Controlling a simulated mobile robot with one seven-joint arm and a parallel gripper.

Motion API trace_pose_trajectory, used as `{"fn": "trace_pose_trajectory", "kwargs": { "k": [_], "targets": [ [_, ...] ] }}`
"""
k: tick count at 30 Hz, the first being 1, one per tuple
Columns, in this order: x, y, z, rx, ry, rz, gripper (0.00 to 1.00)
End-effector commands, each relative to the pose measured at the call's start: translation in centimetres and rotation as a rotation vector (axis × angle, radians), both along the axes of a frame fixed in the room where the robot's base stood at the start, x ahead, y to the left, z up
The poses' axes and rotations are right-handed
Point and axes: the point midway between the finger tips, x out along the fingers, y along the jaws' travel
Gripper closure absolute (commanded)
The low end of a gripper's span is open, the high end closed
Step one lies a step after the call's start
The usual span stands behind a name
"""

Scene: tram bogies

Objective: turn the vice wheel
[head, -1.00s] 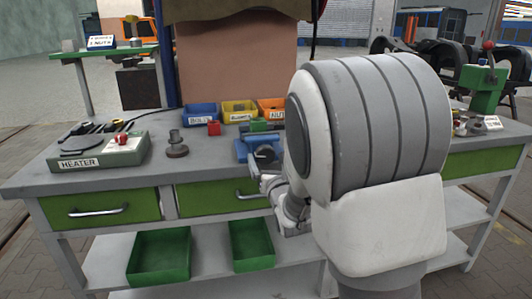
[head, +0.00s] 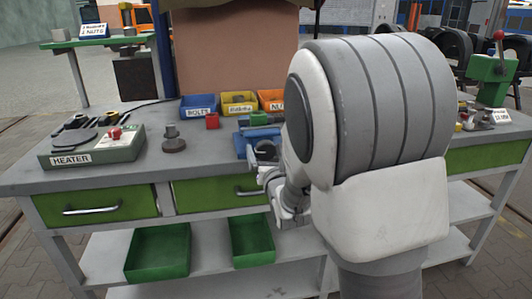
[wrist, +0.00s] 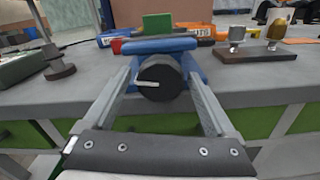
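The vice (head: 262,133) is blue and sits at the front edge of the grey bench; its body also shows in the wrist view (wrist: 158,46). Its wheel (wrist: 160,77) is a dark round disc facing me, with a pale bar pointing left. My gripper (wrist: 160,68) is open, with one finger on each side of the wheel. I cannot tell whether the fingers touch it. In the head view, my arm hides part of the vice and of the gripper.
A heater box (head: 92,147) and a dark stepped part (head: 173,140) stand on the bench to the left. Blue (head: 200,107), yellow (head: 240,103) and orange (head: 271,100) bins stand behind. A green lever press (head: 490,75) is at right. Green drawers are below.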

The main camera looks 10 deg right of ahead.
Motion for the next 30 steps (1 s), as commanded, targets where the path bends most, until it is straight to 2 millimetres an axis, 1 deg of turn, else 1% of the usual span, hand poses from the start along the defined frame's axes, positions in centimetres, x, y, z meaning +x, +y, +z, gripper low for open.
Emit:
{"fn": "trace_pose_trajectory", "kwargs": {
  "k": [1,5,6,8,9,11,12,13,19,23,30],
  "targets": [
    [0.0,0.0,0.0,0.0,0.0,0.0,0.2],
    [0.0,-0.01,0.0,0.0,0.0,0.0,0.44],
    [0.0,-0.01,0.0,0.0,0.0,0.0,0.51],
    [0.0,-0.01,0.0,0.0,0.0,0.0,0.62],
    [0.0,0.0,0.0,0.0,0.0,0.0,0.69],
    [0.01,0.0,0.0,0.0,0.0,0.0,0.8],
    [0.01,0.0,0.0,0.0,0.0,0.0,0.87],
    [0.01,0.0,0.0,0.0,0.0,0.0,0.9],
    [0.02,0.0,-0.06,0.015,0.0,0.0,0.9],
    [0.03,0.02,-0.16,0.055,0.0,0.0,0.9],
    [0.04,0.07,-0.28,0.21,-0.001,0.001,0.9]
  ]
}}
